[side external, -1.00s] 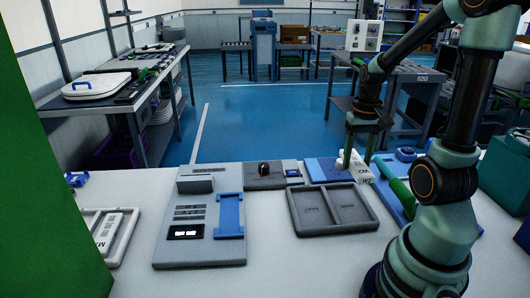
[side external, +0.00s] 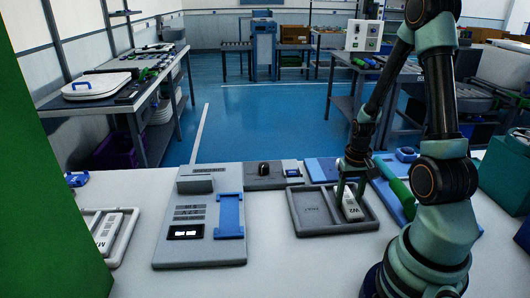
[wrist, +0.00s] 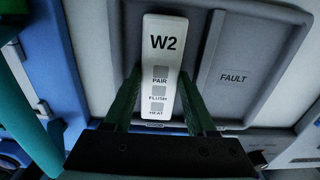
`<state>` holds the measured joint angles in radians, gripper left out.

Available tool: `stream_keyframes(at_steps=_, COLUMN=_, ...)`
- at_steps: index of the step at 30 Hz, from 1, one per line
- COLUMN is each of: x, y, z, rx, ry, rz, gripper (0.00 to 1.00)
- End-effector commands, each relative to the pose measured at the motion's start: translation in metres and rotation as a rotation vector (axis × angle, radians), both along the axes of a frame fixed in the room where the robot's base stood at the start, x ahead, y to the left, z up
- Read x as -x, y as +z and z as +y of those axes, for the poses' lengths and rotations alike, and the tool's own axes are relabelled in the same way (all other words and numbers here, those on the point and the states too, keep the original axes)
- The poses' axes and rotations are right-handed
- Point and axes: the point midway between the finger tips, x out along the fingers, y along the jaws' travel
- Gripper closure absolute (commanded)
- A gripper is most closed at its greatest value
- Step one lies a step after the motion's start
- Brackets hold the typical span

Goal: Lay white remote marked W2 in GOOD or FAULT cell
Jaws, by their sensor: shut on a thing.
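My gripper (side external: 350,180) is shut on the white remote marked W2 (side external: 351,208). In the wrist view the remote (wrist: 159,50) lies between the two green fingers (wrist: 160,95), its W2 end pointing away, with PAIR, FLUSH and HEAT buttons. The grey tray (side external: 336,231) has two cells. The remote is in or just over the right cell in the side view; whether it touches the floor I cannot tell. The other cell (side external: 311,211) is empty, and reads FAULT in the wrist view (wrist: 233,77).
A grey test panel (side external: 185,254) with a blue cradle (side external: 229,215) stands left of the tray. Another white remote (side external: 108,231) lies in a tray at far left. A green cylinder (side external: 394,181) and blue holder are close right of the tray. A knob box (side external: 264,176) stands behind.

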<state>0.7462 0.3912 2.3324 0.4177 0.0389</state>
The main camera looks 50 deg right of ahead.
Motion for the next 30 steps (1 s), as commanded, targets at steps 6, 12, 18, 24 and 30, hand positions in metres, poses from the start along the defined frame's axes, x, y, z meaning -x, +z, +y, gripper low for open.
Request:
stream_keyframes(at_steps=6, x=0.000, y=0.000, z=0.000, rx=0.001, ry=0.000, rz=-0.001, gripper=1.00)
stream_keyframes(at_steps=12, x=0.000, y=-0.003, z=0.000, rx=0.001, ry=0.000, rz=-0.001, gripper=0.31)
stream_keyframes(at_steps=18, x=0.000, y=-0.003, z=0.000, rx=0.001, ry=0.000, rz=-0.001, gripper=0.31)
stream_keyframes(at_steps=24, x=0.000, y=0.001, z=0.000, rx=0.001, ry=0.000, rz=-0.001, gripper=0.31)
stream_keyframes(at_steps=30, x=-0.001, y=0.022, z=-0.001, rx=0.004, ry=0.000, rz=-0.004, gripper=0.31)
